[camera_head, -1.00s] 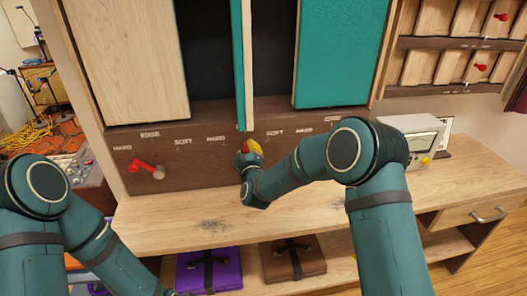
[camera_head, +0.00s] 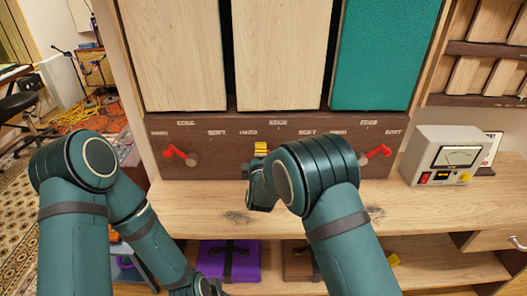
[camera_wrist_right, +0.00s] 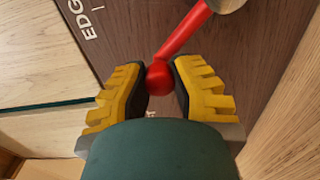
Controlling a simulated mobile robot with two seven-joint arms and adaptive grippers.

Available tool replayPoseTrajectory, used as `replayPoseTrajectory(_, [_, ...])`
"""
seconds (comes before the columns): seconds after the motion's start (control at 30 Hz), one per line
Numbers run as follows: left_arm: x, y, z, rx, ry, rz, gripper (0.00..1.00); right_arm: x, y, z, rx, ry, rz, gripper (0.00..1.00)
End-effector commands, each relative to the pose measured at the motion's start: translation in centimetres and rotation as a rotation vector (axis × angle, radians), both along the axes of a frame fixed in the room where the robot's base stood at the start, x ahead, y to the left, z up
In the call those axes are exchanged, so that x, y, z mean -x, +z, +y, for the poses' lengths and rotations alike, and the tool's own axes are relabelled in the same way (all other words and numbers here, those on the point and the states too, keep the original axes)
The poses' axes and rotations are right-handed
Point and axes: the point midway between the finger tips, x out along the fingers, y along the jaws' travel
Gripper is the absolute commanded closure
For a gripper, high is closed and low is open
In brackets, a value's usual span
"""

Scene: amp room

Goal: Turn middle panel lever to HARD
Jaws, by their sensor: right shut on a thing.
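The middle panel (camera_head: 281,55) shows its pale wood face to the front in the head view. My right gripper (camera_head: 260,150) is at the dark rail under it, near the middle HARD and EDGE labels, and covers the middle lever. In the right wrist view, the red middle lever (camera_wrist_right: 180,38) runs down from its grey pivot, pointing away from the EDGE side toward HARD. Its ball end sits between the yellow fingers of my right gripper (camera_wrist_right: 160,77), which is shut on it. My left arm hangs at the lower left and its fingers do not show.
The left lever (camera_head: 180,155) points left under a wood panel (camera_head: 172,50). The right lever (camera_head: 376,153) points up and right under a turquoise panel (camera_head: 385,55). A meter box (camera_head: 442,155) stands on the wooden desk (camera_head: 420,215). A purple case (camera_head: 228,260) lies below.

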Motion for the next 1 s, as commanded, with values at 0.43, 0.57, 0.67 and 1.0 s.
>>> replayPoseTrajectory(0.43, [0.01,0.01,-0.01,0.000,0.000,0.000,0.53,-0.02,-0.54,-0.23,0.037,-0.008,0.006,1.00])
replayPoseTrajectory(0.57, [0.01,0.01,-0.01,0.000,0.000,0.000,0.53,-0.03,-0.54,-0.27,0.036,-0.008,0.006,1.00])
replayPoseTrajectory(0.67, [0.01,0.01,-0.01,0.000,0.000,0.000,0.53,-0.04,-0.52,-0.27,0.036,-0.008,0.005,0.51])
replayPoseTrajectory(1.0, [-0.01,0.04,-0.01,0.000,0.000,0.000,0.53,0.03,-0.26,-0.01,0.034,-0.004,0.000,0.42])
